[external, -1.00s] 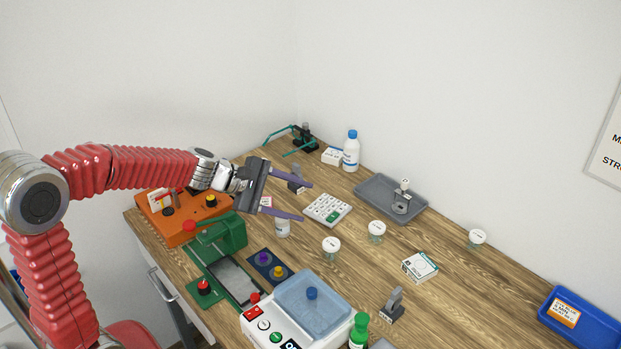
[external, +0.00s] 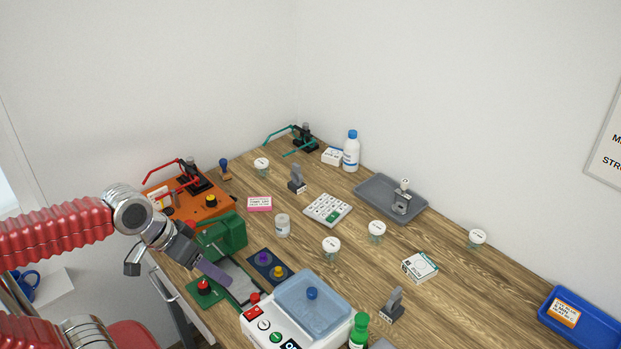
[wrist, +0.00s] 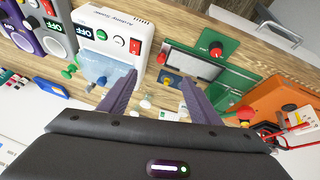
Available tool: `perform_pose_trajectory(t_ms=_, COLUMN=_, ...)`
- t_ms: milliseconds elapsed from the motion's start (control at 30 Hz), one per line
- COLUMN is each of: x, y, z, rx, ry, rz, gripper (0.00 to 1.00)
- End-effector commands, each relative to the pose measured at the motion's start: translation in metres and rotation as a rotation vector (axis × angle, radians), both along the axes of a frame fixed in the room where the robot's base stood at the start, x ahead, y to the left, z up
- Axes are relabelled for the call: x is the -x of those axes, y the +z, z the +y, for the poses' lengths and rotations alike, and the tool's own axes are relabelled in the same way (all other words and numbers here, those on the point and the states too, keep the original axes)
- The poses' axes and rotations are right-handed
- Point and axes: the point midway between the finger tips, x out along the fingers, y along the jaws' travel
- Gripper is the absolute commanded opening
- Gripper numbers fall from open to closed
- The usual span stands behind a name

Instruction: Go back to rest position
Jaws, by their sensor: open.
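My gripper (external: 214,271) hangs at the left edge of the table, in front of the green machine (external: 232,233) in the external view. One purple finger shows clearly there, and no second finger can be made out. In the wrist view my gripper (wrist: 158,98) has its two purple fingers spread apart with nothing held between them.
An orange device (external: 205,208) with red clips stands at the table's left corner. A white machine with a clear blue lid (external: 312,300) is at the front.

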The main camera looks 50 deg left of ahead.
Motion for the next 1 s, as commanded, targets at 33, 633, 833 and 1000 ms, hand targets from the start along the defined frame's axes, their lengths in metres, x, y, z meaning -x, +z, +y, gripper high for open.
perform_pose_trajectory(t_ms=33, x=0.008, y=0.0, z=0.005, rx=-0.053, ry=-0.036, rz=-0.011, gripper=0.57)
perform_pose_trajectory(t_ms=633, x=0.025, y=-0.002, z=0.021, rx=-0.187, ry=-0.114, rz=-0.024, gripper=0.57)
perform_pose_trajectory(t_ms=833, x=0.024, y=-0.002, z=0.021, rx=-0.187, ry=-0.113, rz=-0.023, gripper=0.57)
perform_pose_trajectory(t_ms=1000, x=0.025, y=-0.002, z=0.021, rx=-0.187, ry=-0.113, rz=-0.023, gripper=0.57)
